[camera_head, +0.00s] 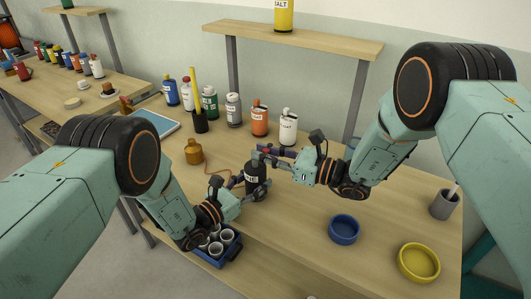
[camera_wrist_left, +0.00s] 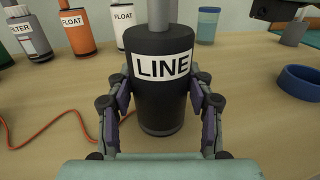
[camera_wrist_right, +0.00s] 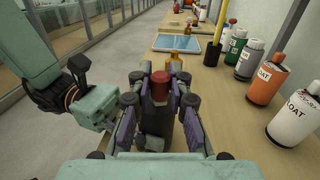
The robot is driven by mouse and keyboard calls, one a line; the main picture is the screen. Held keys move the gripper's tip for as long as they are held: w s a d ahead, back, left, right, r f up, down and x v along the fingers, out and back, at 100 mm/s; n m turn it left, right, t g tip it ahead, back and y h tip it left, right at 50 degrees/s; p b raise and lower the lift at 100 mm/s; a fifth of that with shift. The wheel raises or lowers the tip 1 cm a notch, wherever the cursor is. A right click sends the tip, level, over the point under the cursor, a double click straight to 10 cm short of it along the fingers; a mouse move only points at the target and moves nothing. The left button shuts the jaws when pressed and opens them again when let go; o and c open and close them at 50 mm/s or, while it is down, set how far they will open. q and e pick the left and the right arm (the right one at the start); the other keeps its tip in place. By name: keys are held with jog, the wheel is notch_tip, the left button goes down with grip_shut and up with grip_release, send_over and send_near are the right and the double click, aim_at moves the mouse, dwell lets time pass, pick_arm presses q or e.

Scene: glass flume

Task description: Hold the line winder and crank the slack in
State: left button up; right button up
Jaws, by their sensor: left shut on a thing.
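The line winder (camera_head: 255,180) is a black cylinder with a white LINE label, standing upright on the bench. My left gripper (camera_head: 245,192) is shut on its body; in the left wrist view the winder (camera_wrist_left: 158,100) sits between both fingers. My right gripper (camera_head: 260,157) is at the winder's top. In the right wrist view a red knob (camera_wrist_right: 160,85) lies between the right fingertips, with the dark winder body below it. Whether the right fingers press on the knob is not clear. A thin orange line (camera_wrist_left: 70,130) runs out along the bench on the left.
Several labelled bottles, including an orange one (camera_head: 260,120) and a white one (camera_head: 288,128), stand behind the winder. A brown jar (camera_head: 194,152) is to its left. A blue crate (camera_head: 231,255) with cups is at the front. A blue bowl (camera_head: 344,229) and yellow bowl (camera_head: 419,262) stand right.

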grip_shut()
jog(key=shift+s+a+m+t+h, duration=0.2)
jog(key=shift+m+t+h, duration=0.45)
jog(key=shift+t, duration=0.25)
jog(key=shift+s+a+m+t+h, duration=0.15)
jog(key=shift+m+t+h, duration=0.4)
jog(key=shift+m+t, duration=0.3)
jog(key=shift+s+r+m+t+h, duration=0.1)
jog(key=shift+m+t+h, duration=0.7)
jog(key=shift+t+h, duration=0.25)
jog(key=shift+d, duration=0.1)
jog(key=o, duration=0.5)
grip_release()
jog(key=shift+o, duration=0.2)
